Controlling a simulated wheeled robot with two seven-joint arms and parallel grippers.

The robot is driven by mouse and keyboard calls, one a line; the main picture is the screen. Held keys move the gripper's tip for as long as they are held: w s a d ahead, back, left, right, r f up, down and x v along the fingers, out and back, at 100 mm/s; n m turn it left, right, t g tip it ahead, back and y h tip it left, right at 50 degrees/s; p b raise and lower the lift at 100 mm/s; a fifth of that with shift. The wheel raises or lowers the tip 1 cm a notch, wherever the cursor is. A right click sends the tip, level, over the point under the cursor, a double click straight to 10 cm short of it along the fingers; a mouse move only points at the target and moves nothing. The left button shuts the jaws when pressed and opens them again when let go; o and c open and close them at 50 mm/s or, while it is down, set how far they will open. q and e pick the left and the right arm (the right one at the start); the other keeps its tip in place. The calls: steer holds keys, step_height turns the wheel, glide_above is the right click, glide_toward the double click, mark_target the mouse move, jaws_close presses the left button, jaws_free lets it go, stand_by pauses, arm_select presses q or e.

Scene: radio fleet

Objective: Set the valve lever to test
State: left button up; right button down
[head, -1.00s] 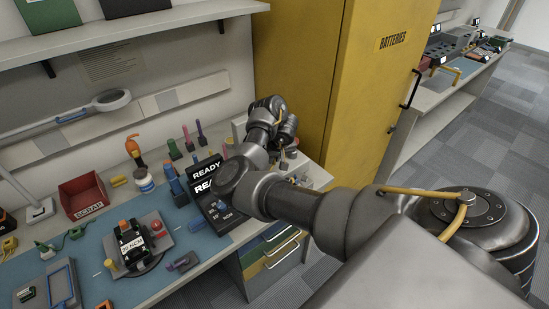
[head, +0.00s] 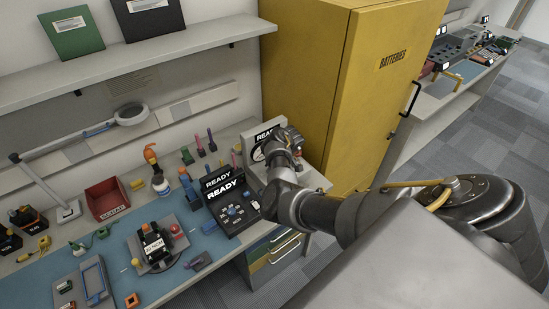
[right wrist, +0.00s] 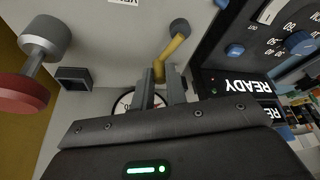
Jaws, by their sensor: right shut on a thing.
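The valve lever (right wrist: 178,44) is a yellow bent bar with a dark grey round end in the right wrist view. My right gripper (right wrist: 159,76) is shut on its lower end, one finger on each side. In the head view my right gripper (head: 284,147) is at the white panel (head: 250,137) beside the yellow cabinet, and the lever is hidden by my arm. A round dial (right wrist: 124,103) shows partly behind the fingers. I cannot read a test mark or tell which setting the lever is at. My left gripper is not in view.
A black console (head: 233,205) reading READY stands left of my right arm. A red knob on a grey stem (right wrist: 22,94) sticks out near the gripper. The yellow batteries cabinet (head: 350,110) stands close on the right. A scrap bin (head: 106,199) and other items crowd the bench.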

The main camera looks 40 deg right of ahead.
steer(key=shift+w+a+n+y, duration=0.1)
steer(key=shift+a+n+y, duration=0.25)
steer(key=shift+n, duration=0.75)
steer(key=shift+a, duration=0.1)
steer(key=c, duration=1.4)
jaws_free()
steer(key=shift+w, duration=0.1)
steer(key=shift+d+r, duration=0.2)
steer(key=b+v, duration=0.1)
steer(key=v, duration=0.9)
steer(key=shift+r+b, duration=0.2)
steer(key=shift+b, duration=0.1)
steer(key=shift+a, duration=0.1)
